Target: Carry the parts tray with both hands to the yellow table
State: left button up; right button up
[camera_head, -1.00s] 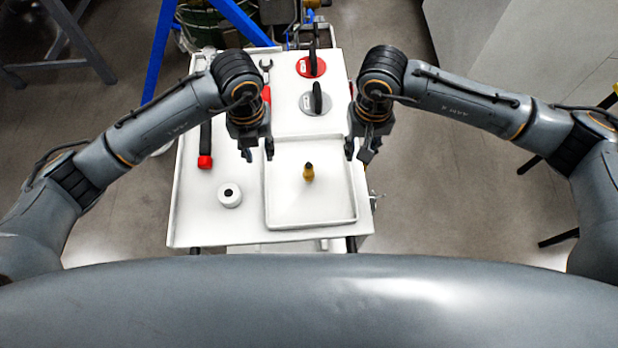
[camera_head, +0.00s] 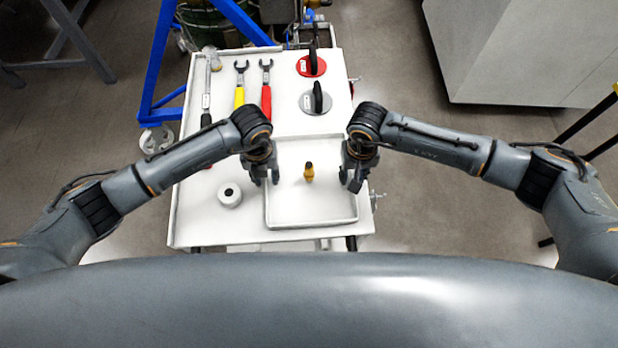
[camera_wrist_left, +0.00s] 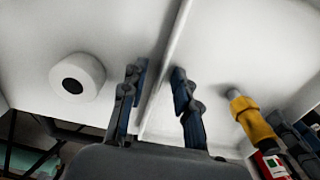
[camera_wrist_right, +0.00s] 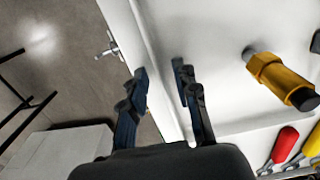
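The white parts tray (camera_head: 310,212) sits on the white cart top, with a brass-yellow fitting with a dark tip (camera_head: 309,172) standing in it. My left gripper (camera_head: 264,180) is at the tray's left wall; in the left wrist view its open fingers (camera_wrist_left: 156,88) are on either side of that wall. My right gripper (camera_head: 352,180) is at the tray's right wall; in the right wrist view its open fingers (camera_wrist_right: 160,85) straddle the wall. I cannot tell whether the fingers touch it. The yellow table is not clearly in view.
A white roll (camera_head: 230,195) lies left of the tray.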

pick_arm(q)
jog(key=shift+c, duration=0.4)
pick_arm(e)
jog(key=shift+c, duration=0.4)
pick_arm(q)
grip_shut()
pick_arm(e)
grip_shut()
pick_arm(q)
jog(key=shift+r, duration=0.2)
pick_arm(e)
jog(key=shift+r, duration=0.15)
